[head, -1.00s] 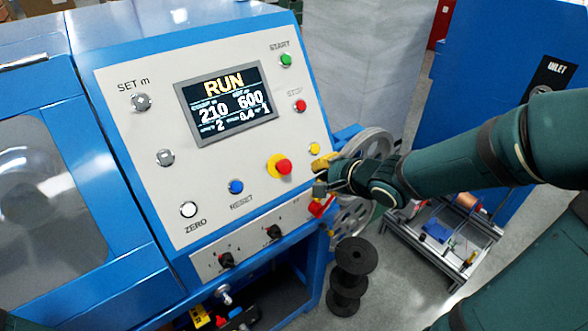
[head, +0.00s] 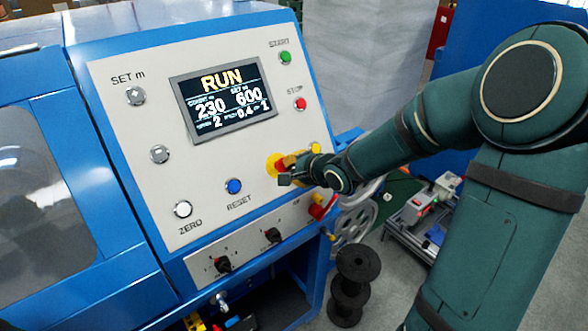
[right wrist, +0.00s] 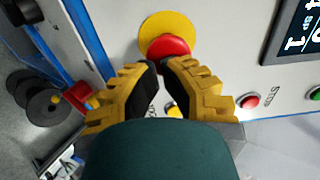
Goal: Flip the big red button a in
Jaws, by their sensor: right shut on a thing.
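The big red button (right wrist: 166,47) sits on a round yellow base (right wrist: 172,24) on the control panel. In the head view the red button (head: 281,164) is partly hidden by my right gripper (head: 285,168). In the right wrist view my right gripper (right wrist: 160,66) has its yellow fingers close together with the fingertips against the button's near edge. The fingers are shut on the red button. My left gripper is not in view.
The panel carries a screen (head: 222,98) reading RUN, a green START button (head: 285,57), a red STOP button (head: 300,103) and a blue RESET button (head: 233,186). Black spools (head: 357,262) stand on the floor below right.

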